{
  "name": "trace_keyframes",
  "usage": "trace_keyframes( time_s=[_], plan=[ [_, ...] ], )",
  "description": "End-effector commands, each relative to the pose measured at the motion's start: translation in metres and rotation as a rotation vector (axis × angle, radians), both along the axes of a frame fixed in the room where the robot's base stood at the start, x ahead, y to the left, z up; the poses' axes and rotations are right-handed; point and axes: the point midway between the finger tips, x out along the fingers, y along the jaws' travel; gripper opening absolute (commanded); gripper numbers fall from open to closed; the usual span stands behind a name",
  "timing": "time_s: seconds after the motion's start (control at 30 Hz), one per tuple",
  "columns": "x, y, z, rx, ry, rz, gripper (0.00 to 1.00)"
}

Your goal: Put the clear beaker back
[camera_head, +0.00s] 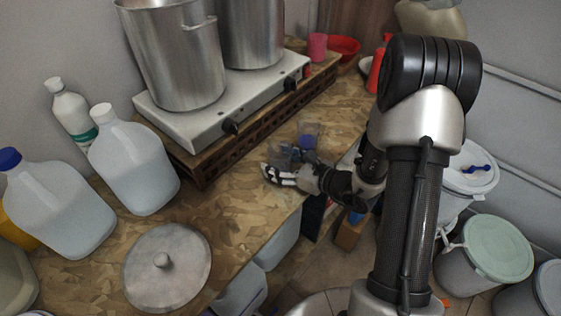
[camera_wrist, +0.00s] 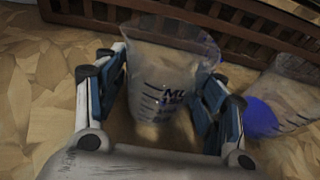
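A clear beaker (camera_wrist: 158,88) with dark printed markings stands between the two fingers of my gripper (camera_wrist: 165,85) in the wrist view. The fingers lie close along its left and right sides. I cannot tell whether both pads press on it. In the head view my gripper (camera_head: 281,172) is low over the wooden worktop near its right edge, with the beaker mostly hidden there. A second clear vessel with blue in it (camera_wrist: 278,100) is to the right in the wrist view. It shows behind the gripper in the head view (camera_head: 308,134).
A slatted wooden riser (camera_head: 240,140) carrying a hot plate (camera_head: 205,125) and steel pots (camera_head: 178,60) is just beyond the gripper. Jugs (camera_head: 130,165) and a metal lid (camera_head: 165,268) occupy the left and front. Worktop between lid and gripper is clear. Lidded buckets (camera_head: 490,250) stand right.

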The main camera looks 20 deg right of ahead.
Motion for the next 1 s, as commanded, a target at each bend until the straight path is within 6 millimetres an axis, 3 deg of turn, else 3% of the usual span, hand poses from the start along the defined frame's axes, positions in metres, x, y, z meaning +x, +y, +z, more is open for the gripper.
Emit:
trace_keyframes(
  time_s=[0.5, 1.0],
  plan=[
    [-0.002, -0.003, 0.005, 0.0, 0.0, -0.002, 0.72],
    [-0.077, -0.058, 0.034, 0.0, 0.0, -0.005, 0.72]
  ],
)
